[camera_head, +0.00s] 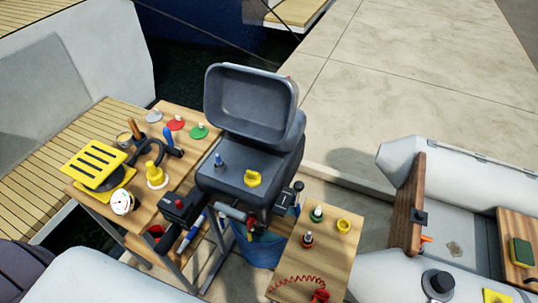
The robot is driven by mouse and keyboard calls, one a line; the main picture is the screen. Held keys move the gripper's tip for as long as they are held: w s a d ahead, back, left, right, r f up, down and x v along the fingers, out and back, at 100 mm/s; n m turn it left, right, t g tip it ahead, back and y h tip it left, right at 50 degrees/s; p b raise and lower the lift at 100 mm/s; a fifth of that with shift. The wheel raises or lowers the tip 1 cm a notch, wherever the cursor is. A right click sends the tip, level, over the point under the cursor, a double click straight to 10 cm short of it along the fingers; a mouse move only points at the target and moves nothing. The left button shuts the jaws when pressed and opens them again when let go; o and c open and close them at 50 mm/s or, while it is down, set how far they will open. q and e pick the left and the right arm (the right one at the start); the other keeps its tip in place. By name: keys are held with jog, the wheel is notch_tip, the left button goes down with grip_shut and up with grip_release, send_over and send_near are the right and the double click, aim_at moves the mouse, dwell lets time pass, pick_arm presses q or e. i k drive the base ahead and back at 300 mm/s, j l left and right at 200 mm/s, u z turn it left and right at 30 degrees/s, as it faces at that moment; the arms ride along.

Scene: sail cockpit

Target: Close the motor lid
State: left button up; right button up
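The motor (225,182) is a dark grey block on a stand in the middle of the view. Its lid (250,95) stands open and tilted up at the back edge, with the hollow inside facing me. A yellow cap (252,178) and a small blue-topped part (219,160) sit on the exposed top of the motor. No gripper of mine can be made out in this view.
A wooden table at left (180,112) holds a yellow slotted part (95,163), a gauge (122,202) and coloured discs. A lower wooden board (322,258) at right holds small caps and a red coiled cord (300,281). A grey inflatable boat (398,160) lies further right.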

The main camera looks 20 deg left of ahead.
aim_at(257, 104)
jog(key=k+z, duration=0.2)
jog(key=k, duration=0.4)
jog(key=k+l+z, duration=0.15)
jog(key=k, duration=0.45)
